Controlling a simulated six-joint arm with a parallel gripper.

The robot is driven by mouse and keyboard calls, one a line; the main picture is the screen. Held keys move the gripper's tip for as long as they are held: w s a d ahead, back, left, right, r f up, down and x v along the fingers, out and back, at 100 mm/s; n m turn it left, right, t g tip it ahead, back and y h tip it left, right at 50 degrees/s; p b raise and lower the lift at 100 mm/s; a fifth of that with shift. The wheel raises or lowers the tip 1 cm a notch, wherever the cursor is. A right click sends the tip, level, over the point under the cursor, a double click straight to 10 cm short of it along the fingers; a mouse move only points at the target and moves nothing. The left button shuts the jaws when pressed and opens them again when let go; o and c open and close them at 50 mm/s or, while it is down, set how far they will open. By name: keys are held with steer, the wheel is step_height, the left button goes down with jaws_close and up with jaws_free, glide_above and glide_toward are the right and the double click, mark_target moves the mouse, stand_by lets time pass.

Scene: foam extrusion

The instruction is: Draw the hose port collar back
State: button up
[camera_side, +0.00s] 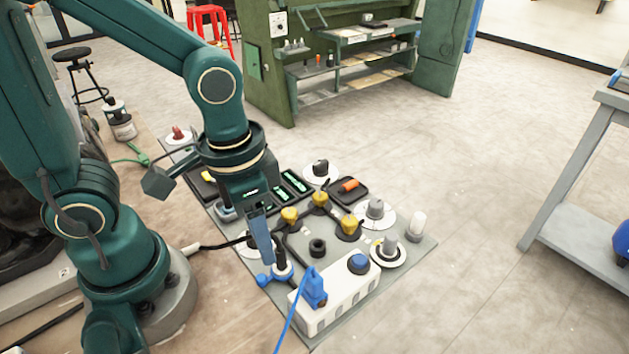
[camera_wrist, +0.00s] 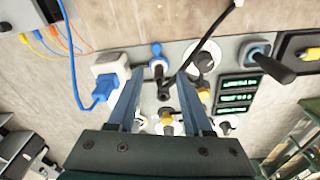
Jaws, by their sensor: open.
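What looks like the hose port (camera_side: 281,262) is a dark upright stem with a pale and blue collar (camera_side: 283,273) at its foot and a blue part sticking out to the left. In the wrist view the dark stem (camera_wrist: 162,88) shows between my fingers, with the pale and blue collar (camera_wrist: 157,61) just beyond the fingertips. My gripper (camera_side: 268,259) points down close beside the stem in the side view. In the wrist view my gripper (camera_wrist: 159,74) has its two fingers wide apart with nothing clamped. Contact with the stem cannot be told.
A white power strip (camera_side: 335,301) with a blue plug (camera_side: 314,290) and blue cable stands close in front. A black cable (camera_wrist: 213,35) crosses the board.

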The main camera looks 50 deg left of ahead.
mark_target(261, 277)
steer(key=shift+s+d+f+g, duration=0.15)
steer(key=shift+s+f+g, duration=0.15)
steer(key=shift+f, duration=0.2)
steer(key=shift+s+d+f+g, duration=0.1)
steer(key=shift+s+f+g, duration=0.15)
steer(key=shift+f, duration=2.55)
jaws_close()
